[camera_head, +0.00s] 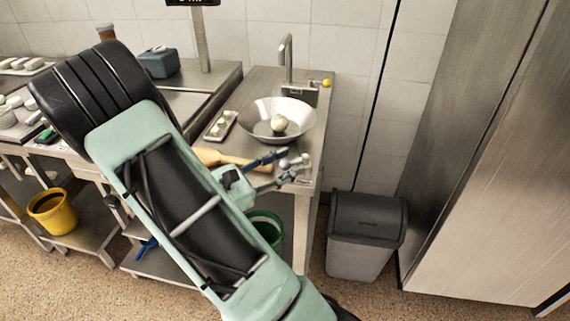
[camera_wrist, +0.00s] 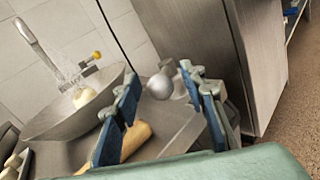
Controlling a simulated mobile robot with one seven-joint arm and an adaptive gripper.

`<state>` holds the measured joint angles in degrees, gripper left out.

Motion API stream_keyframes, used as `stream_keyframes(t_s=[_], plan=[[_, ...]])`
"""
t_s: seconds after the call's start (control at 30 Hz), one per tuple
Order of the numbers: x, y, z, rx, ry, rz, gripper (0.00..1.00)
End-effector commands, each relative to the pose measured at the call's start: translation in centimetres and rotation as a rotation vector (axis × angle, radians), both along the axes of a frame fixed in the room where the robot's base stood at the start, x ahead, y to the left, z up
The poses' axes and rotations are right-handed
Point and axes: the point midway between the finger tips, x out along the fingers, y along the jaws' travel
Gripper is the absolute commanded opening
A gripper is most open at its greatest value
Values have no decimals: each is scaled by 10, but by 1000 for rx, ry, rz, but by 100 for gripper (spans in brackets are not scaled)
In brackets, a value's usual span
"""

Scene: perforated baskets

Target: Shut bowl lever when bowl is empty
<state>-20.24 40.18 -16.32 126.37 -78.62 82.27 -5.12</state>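A wide metal bowl (camera_head: 256,108) sits on the steel counter under a tap (camera_head: 287,55). It holds one pale round item (camera_head: 279,123), so it is not empty. A lever with a yellow knob (camera_head: 326,83) stands behind the bowl, right of the tap. In the wrist view the bowl (camera_wrist: 50,125), pale item (camera_wrist: 84,96), and yellow knob (camera_wrist: 97,55) show at left, with water splashing by the tap. My gripper (camera_head: 286,168) is open, in front of the bowl near the counter's front edge. Its fingers (camera_wrist: 163,103) are apart; a silver round object (camera_wrist: 160,86) shows between them, contact unclear.
A tan wooden item (camera_head: 222,158) lies near my gripper. A small tray (camera_head: 220,126) with pale pieces is left of the bowl. A grey bin (camera_head: 365,235) stands right of the counter, beside a tall steel cabinet (camera_head: 490,130). Open floor lies in front of the bin.

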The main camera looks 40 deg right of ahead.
Motion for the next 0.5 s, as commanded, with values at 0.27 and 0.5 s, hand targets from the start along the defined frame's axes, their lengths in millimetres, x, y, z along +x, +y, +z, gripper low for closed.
stream_keyframes(t_s=[0.27, 0.5], plan=[[0, 0, 0, 0, 0, 0, 23], [0, 0, 0, 0, 0, 0, 0]])
